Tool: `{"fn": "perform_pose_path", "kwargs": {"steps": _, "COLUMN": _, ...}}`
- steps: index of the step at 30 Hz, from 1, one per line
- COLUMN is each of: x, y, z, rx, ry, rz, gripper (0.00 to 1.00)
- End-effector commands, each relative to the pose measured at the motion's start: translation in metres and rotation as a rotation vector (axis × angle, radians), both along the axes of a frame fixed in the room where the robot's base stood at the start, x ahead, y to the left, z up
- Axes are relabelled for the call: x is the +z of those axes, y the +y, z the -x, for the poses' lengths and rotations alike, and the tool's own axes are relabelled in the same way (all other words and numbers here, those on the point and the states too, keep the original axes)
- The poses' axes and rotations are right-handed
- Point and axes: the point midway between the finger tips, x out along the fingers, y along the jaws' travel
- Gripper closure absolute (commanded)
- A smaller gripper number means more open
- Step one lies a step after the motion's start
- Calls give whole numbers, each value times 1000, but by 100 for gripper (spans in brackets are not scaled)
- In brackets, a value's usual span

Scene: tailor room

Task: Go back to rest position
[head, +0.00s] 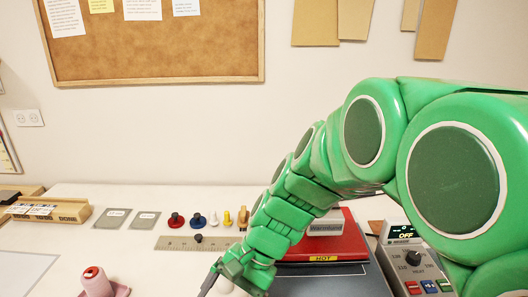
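My green arm comes in from the right edge and reaches down to the left across the table (150,262). My gripper (214,284) is low at the bottom centre, in front of the red heat press. One dark finger shows, running to the frame's bottom edge. The fingertips are cut off or hidden, so I cannot tell whether the gripper is open or holds anything. A small white rounded thing (225,287) shows partly right beside the gripper; I cannot tell if they touch.
The red press (345,240), labelled HOT, and a control box (415,268) reading OFF stand right. A metal ruler (185,243) and several coloured pegs (213,219) lie behind the gripper. A pink spool (95,283) stands front left; a wooden DONE tray (70,215) is far left.

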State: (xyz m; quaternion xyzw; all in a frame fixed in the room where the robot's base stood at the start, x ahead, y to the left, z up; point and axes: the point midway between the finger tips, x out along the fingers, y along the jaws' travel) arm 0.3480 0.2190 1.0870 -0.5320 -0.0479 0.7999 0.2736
Motion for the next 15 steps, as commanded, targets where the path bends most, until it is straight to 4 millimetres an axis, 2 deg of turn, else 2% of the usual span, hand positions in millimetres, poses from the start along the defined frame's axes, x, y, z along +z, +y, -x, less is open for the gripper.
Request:
{"fn": "perform_pose_path", "kwargs": {"steps": 3, "x": 3, "y": -31, "z": 16, "rx": 50, "ry": -52, "rz": 48, "gripper": 10}}
{"fn": "perform_pose_path", "kwargs": {"steps": 15, "x": 6, "y": -133, "z": 74, "rx": 221, "ry": -176, "rz": 244, "gripper": 10}}
